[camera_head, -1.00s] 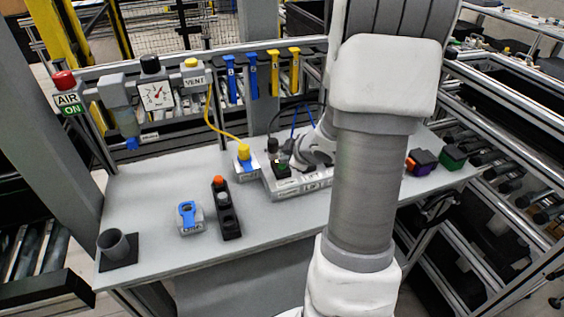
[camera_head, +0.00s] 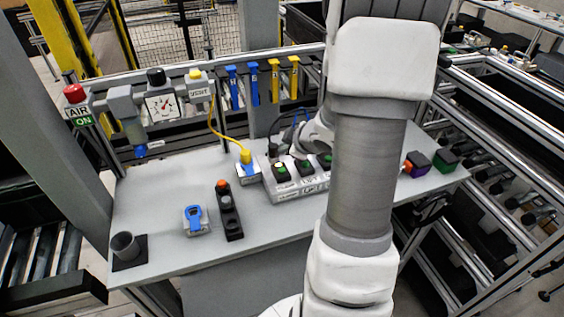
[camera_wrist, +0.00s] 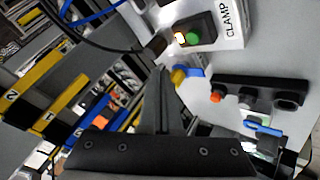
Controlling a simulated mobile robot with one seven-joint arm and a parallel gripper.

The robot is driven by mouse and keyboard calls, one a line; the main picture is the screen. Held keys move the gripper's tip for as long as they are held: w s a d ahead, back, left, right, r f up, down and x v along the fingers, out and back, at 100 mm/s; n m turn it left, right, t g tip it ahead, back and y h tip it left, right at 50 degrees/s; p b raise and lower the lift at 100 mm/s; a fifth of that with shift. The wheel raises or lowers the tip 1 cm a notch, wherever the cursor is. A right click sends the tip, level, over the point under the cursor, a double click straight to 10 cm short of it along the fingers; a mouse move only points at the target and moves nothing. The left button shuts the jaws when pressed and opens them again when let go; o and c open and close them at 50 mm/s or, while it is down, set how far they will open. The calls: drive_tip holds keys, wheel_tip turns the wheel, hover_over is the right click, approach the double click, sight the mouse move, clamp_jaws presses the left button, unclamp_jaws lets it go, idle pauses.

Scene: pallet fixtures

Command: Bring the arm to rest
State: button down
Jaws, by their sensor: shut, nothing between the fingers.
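My gripper (camera_wrist: 163,78) is shut and empty in the wrist view, its dark fingers together. In the head view the thick white and grey links of my arm cross the right half of the table, and the fingers cannot be made out. The wrist part shows just behind the grey button box (camera_head: 300,190). In the wrist view a box face marked CLAMP (camera_wrist: 228,22), with a green button, lies beyond the fingertips. The gripper appears apart from it.
The grey table (camera_head: 160,215) holds a cup (camera_head: 124,246), a blue-topped block (camera_head: 195,220), a black holder with an orange top (camera_head: 229,210) and a yellow-plugged block (camera_head: 246,168). Blue and yellow tags (camera_head: 274,80) hang behind. A purple-orange block (camera_head: 417,164) and green block (camera_head: 445,160) sit right.

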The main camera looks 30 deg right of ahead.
drive_tip(key=shift+r, duration=0.1)
idle(0.4)
drive_tip(key=s+a+r+m+g+h+p, duration=0.1)
drive_tip(key=s+a+r+m+p, duration=0.1)
drive_tip(key=a+r+m, duration=0.35)
drive_tip(key=s+a+r+m+h+p, duration=0.1)
drive_tip(key=s+a+r+m+h, duration=0.15)
drive_tip(key=r, duration=0.65)
drive_tip(key=s+a+r+g+y+b, duration=0.2)
drive_tip(key=s+a+r+y+b, duration=0.1)
drive_tip(key=s+a, duration=1.1)
drive_tip(key=shift+s+a+g+y, duration=0.3)
drive_tip(key=shift+s+y, duration=0.15)
drive_tip(key=shift+s, duration=0.35)
drive_tip(key=shift+d+m, duration=0.3)
